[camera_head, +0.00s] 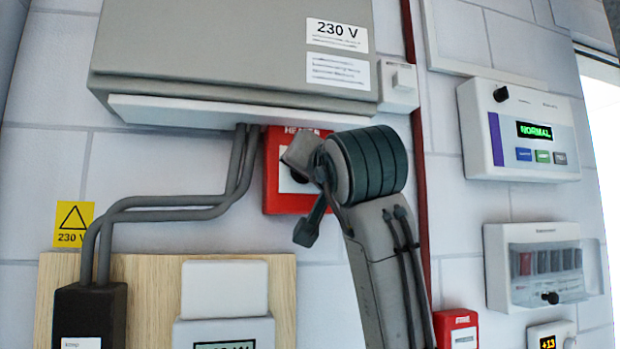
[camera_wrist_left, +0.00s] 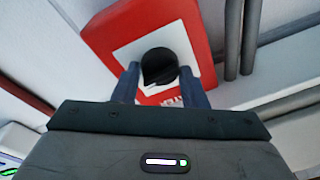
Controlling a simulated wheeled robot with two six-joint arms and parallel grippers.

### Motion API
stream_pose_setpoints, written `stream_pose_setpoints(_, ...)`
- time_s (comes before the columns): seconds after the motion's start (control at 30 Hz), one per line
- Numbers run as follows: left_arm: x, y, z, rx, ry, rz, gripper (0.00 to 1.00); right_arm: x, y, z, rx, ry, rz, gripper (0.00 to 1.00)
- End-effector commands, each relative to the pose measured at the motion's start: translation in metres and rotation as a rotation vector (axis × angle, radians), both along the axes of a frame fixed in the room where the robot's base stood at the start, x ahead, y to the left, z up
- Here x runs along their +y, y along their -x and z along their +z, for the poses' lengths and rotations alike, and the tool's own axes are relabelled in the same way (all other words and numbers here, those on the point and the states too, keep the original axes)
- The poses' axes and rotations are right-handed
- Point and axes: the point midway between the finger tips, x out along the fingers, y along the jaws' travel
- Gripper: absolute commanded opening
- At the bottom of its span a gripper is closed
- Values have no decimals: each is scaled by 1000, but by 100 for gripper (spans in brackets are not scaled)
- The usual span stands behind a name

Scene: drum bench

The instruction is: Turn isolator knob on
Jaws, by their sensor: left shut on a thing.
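The isolator is a red box with a white face (camera_head: 280,200) on the wall under a grey cabinet; its label is partly hidden. Its black knob (camera_wrist_left: 159,67) sits at the middle of the white face in the left wrist view. My left gripper (camera_wrist_left: 160,85) is shut on the knob, with one finger on each side of it. In the head view my left gripper (camera_head: 303,185) covers the right part of the red box, and the knob is mostly hidden behind it. My right gripper is not in view.
The grey 230 V cabinet (camera_head: 200,50) overhangs the box closely. Grey conduits (camera_head: 165,208) run down at left to a black box (camera_head: 88,315). At right are a panel reading NORMAL (camera_head: 520,145), a clear-covered panel (camera_head: 545,265) and another red box (camera_head: 455,330).

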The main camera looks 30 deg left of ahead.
Motion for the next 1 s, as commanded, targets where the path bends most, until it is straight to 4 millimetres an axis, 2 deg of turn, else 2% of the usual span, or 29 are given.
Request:
stream_pose_setpoints(0.73,1,0,1,68,-61,3,16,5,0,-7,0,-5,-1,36)
stream_pose_setpoints(0.77,1,0,1,68,-61,2,41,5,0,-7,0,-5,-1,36)
stream_pose_setpoints(0.87,1,0,1,68,-60,2,60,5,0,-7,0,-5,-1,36)
stream_pose_setpoints(1.0,0,0,0,69,-59,1,60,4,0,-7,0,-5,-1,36)
